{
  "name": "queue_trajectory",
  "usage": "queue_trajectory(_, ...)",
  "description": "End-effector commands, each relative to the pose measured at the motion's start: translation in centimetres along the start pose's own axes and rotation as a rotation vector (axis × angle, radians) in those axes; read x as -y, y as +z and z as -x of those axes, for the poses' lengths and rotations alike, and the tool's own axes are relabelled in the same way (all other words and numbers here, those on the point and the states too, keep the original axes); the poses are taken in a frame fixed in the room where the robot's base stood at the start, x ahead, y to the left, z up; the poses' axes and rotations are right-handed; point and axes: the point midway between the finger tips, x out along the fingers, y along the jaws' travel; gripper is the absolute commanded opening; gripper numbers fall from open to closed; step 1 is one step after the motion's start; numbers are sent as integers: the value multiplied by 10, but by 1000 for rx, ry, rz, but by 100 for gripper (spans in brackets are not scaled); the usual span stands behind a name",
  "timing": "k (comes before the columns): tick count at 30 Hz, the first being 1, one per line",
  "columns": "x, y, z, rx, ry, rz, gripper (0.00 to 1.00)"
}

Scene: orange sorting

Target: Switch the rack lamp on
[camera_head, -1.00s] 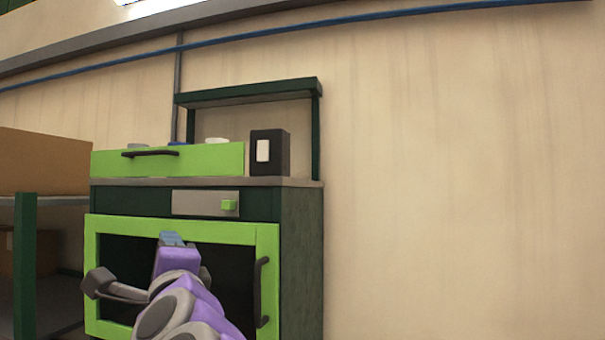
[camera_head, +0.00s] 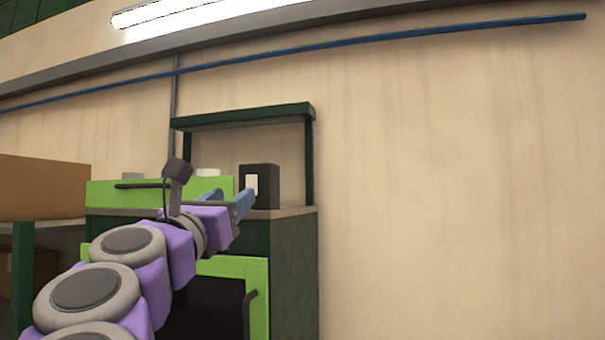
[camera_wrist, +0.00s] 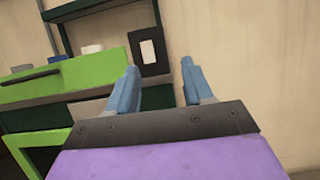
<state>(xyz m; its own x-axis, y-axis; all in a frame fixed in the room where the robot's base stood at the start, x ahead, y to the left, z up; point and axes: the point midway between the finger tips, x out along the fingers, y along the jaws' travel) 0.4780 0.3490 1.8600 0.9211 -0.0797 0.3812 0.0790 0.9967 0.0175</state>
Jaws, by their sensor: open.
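A black box (camera_head: 270,188) with a white rocker panel (camera_head: 251,183) on its front stands on the counter at the right end of the rack. In the wrist view the black box (camera_wrist: 151,52) and its white panel (camera_wrist: 148,52) show just above and between my fingertips. My gripper (camera_head: 244,199) has blue fingers and is close in front of the box, at the lower part of the panel in the picture. In the wrist view my gripper (camera_wrist: 159,75) is open and empty. I cannot tell whether a finger touches the panel. No lit lamp shows on the rack.
A green drawer (camera_head: 110,194) with a dark handle lies left of the box. A green-framed door (camera_head: 259,300) is below. A dark green shelf (camera_head: 245,117) stands above the counter. A brown carton (camera_head: 40,187) is at left. The wall at right is clear.

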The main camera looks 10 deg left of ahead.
Motion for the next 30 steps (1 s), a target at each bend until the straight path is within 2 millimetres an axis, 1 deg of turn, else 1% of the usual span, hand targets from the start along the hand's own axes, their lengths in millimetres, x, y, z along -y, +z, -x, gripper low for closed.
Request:
queue_trajectory(1,-6,-3,-12,-2,1,7,51)
queue_trajectory(5,-13,-4,-34,-2,2,9,51)
queue_trajectory(7,-14,-2,-46,0,4,9,51)
queue_trajectory(12,0,1,-78,-2,-2,4,51)
queue_trajectory(18,16,6,-110,-2,-3,-5,51)
queue_trajectory(20,15,5,-116,-2,-4,-5,51)
queue_trajectory(24,5,2,-124,-1,-3,1,51)
queue_trajectory(27,-3,-1,-126,0,-2,5,51)
queue_trajectory(30,-4,-3,-126,0,1,7,51)
